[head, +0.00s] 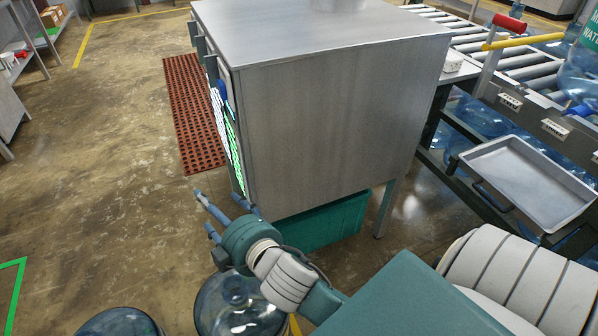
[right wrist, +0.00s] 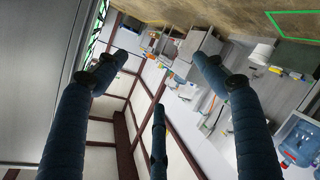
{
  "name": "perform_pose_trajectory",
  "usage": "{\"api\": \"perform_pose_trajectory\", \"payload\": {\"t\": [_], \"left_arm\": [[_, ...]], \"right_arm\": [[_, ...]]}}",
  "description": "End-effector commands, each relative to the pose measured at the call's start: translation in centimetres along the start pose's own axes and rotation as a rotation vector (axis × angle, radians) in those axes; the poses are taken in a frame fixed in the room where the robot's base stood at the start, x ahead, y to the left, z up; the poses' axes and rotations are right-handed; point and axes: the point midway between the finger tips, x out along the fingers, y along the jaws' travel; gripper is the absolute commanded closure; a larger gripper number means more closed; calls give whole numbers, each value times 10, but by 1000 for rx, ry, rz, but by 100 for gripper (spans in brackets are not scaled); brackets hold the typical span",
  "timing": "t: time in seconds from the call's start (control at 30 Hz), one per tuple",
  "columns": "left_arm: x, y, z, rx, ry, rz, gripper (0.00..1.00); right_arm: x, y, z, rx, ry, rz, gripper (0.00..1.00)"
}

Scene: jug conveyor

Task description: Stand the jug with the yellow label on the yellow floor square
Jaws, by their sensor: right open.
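No jug with a yellow label can be made out. Two blue jugs stand on the floor at the bottom of the head view, one (head: 237,308) just below my right gripper and one (head: 118,322) to its left, cut off by the frame; no label shows on either. A short yellow floor line (head: 295,325) shows beside the nearer jug, and a longer yellow line (head: 82,47) lies at the far left; I cannot tell which belongs to the yellow square. My right gripper (head: 215,210) is open and empty beside the steel cabinet, its fingers spread in the wrist view (right wrist: 158,85). My left gripper is not in view.
A steel cabinet (head: 335,120) stands close ahead, with a teal crate (head: 325,220) beneath. A roller conveyor (head: 515,65) with a teal-labelled jug (head: 582,75) and a grey tray (head: 525,180) is at right. A green floor outline (head: 15,285) is at left. Floor at left is clear.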

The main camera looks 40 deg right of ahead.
Motion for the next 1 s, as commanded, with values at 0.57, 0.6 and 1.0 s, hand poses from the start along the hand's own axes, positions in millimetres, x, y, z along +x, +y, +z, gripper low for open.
{"api": "perform_pose_trajectory", "payload": {"t": [0.57,0.6,1.0], "left_arm": [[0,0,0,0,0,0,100],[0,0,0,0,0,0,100],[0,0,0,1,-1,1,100]], "right_arm": [[-191,-193,175,715,-887,-575,30],[-191,-193,175,715,-888,-576,30],[-190,-193,175,711,-884,-574,30]]}}
